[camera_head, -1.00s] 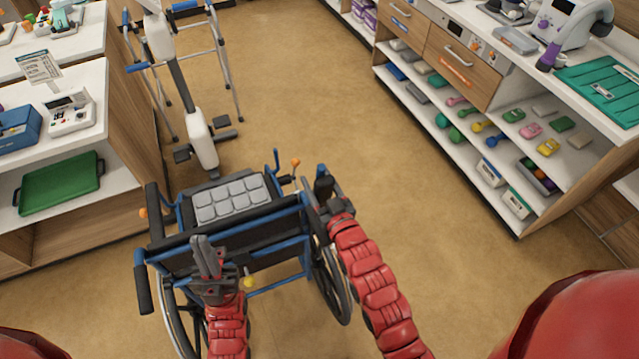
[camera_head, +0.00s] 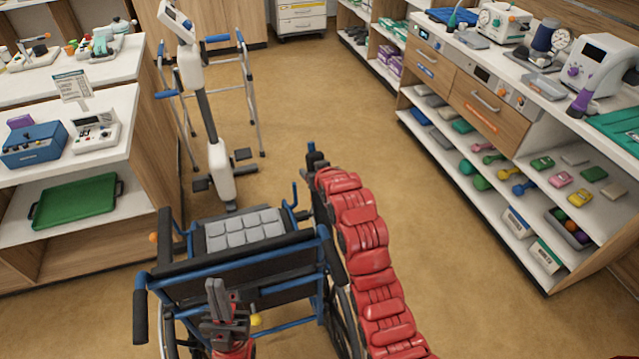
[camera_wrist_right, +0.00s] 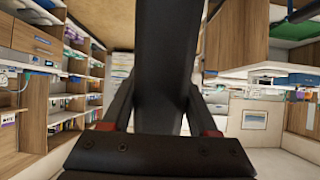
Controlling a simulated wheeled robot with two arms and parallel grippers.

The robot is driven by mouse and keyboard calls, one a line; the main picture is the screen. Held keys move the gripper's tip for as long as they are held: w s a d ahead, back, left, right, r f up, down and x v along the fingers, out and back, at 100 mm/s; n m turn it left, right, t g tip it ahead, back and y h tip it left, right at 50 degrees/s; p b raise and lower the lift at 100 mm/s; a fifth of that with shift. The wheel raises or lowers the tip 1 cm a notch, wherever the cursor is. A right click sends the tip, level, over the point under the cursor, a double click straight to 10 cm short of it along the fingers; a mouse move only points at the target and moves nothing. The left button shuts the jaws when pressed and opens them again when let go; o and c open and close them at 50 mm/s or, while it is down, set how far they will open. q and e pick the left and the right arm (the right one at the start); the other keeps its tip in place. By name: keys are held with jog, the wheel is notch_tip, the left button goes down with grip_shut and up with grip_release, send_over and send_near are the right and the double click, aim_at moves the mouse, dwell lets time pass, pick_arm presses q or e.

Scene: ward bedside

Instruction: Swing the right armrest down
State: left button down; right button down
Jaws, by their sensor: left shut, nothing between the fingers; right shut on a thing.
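The wheelchair (camera_head: 240,262), with a blue frame and black backrest, stands with its back to me. Its right armrest is mostly hidden behind my right arm in the head view. My right gripper (camera_head: 314,158) is at the chair's right front, its fingers hard to make out there. In the right wrist view my right gripper (camera_wrist_right: 160,112) is shut on a thick dark bar (camera_wrist_right: 164,60), which looks like the armrest. My left gripper (camera_head: 217,298) is shut and empty, pointing up close behind the backrest.
A grey cushion (camera_head: 243,228) lies on the seat. An exercise machine (camera_head: 220,170) and a blue-handled walker (camera_head: 258,110) stand ahead. Shelves with a green tray (camera_head: 76,200) are left; a long cabinet (camera_head: 490,110) is right.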

jog(key=shift+w+a+f+g+b, duration=0.15)
jog(key=shift+w+f+b, duration=0.05)
jog(key=shift+w, duration=0.25)
jog(key=shift+w+a+f+g+b, duration=0.15)
jog(key=shift+w+f, duration=0.05)
jog(key=shift+w, duration=0.25)
jog(key=shift+c, duration=0.8)
grip_release()
